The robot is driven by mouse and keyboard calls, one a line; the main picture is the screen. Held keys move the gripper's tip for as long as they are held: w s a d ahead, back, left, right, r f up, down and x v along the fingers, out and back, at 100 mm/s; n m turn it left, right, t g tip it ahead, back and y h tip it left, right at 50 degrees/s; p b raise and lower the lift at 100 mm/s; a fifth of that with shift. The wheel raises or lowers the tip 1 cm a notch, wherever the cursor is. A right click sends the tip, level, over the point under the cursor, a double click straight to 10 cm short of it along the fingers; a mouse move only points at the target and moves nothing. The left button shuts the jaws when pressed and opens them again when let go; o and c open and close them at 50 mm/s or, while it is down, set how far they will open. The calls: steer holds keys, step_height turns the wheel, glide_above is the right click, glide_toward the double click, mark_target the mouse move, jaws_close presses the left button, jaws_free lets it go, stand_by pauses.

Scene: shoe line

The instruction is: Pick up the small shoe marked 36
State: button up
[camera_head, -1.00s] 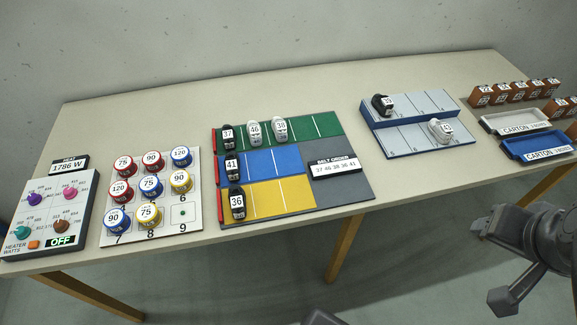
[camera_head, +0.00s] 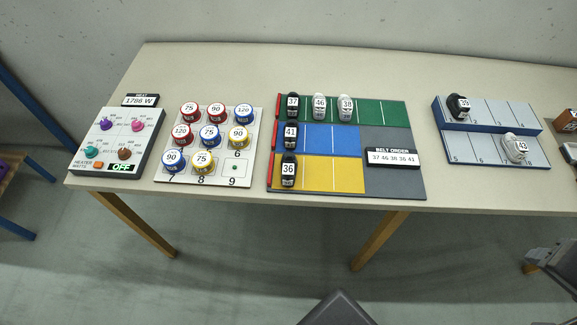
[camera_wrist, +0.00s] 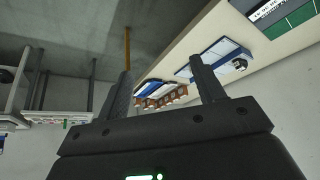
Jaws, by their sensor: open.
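The small black shoe marked 36 (camera_head: 288,170) stands at the left end of the yellow lane (camera_head: 335,176) in the head view. The black shoe marked 41 (camera_head: 290,136) is just behind it on the blue lane. My gripper (camera_wrist: 165,90) shows in the wrist view with its two fingers apart and nothing between them. It points away from the shoe marked 36, towards the far end of the table.
Shoes 37, 46 and 38 stand on the green lane (camera_head: 383,113). A stepped blue-grey rack (camera_head: 477,147) holds shoes 39 and 43. A board of numbered pots (camera_head: 244,182) and a heater panel (camera_head: 150,145) are left. The table's front strip is narrow.

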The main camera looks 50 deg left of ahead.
steer(key=shift+c, duration=1.1)
